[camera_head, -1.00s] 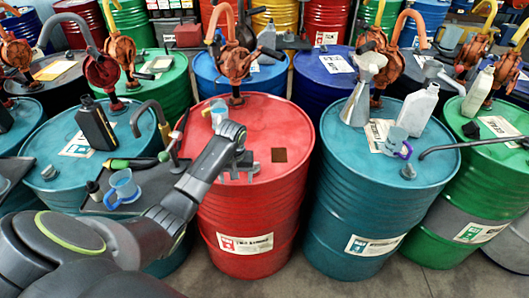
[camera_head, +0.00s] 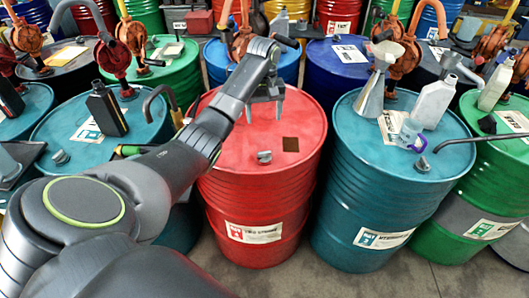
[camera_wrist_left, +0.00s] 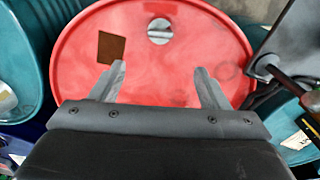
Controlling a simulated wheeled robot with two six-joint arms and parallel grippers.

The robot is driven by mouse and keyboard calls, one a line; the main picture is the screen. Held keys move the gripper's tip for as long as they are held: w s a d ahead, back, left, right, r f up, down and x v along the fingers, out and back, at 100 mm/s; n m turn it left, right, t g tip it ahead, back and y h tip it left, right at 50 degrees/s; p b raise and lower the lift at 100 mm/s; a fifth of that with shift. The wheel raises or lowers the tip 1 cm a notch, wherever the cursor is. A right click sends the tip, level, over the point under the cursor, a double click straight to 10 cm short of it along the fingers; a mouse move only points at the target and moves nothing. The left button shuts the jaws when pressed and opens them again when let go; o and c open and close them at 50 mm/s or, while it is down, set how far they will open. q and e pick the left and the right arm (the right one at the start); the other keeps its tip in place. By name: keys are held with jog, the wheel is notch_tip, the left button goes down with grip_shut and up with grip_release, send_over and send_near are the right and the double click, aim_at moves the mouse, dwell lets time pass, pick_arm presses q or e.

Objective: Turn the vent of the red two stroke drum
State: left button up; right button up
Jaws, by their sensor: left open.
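The red drum (camera_head: 262,205) stands upright in the middle of the head view, with a white label on its side. Its small grey vent (camera_head: 264,157) is on the near part of the lid. In the left wrist view the vent (camera_wrist_left: 160,31) is a round grey knob with a raised bar, on the red lid (camera_wrist_left: 70,55). My left gripper (camera_head: 264,114) is above the lid, beyond the vent in the head view. Its fingers (camera_wrist_left: 160,78) are apart and empty, and do not touch the vent. My right gripper is not in view.
A dark brown square patch (camera_head: 290,144) lies beside the vent. A teal drum (camera_head: 385,190) on the right carries a funnel (camera_head: 377,83), a pale jug (camera_head: 433,103) and a mug (camera_head: 408,133). A black bottle (camera_head: 106,109) stands on the left teal drum. Pumps stand behind.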

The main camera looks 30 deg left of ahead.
aim_at(264, 151)
pick_arm(q)
notch_tip(264, 151, down, 15)
jog(key=shift+r+b, duration=0.1)
jog(key=shift+b, duration=0.55)
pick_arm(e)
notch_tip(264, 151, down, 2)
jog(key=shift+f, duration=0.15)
pick_arm(q)
jog(key=c, duration=1)
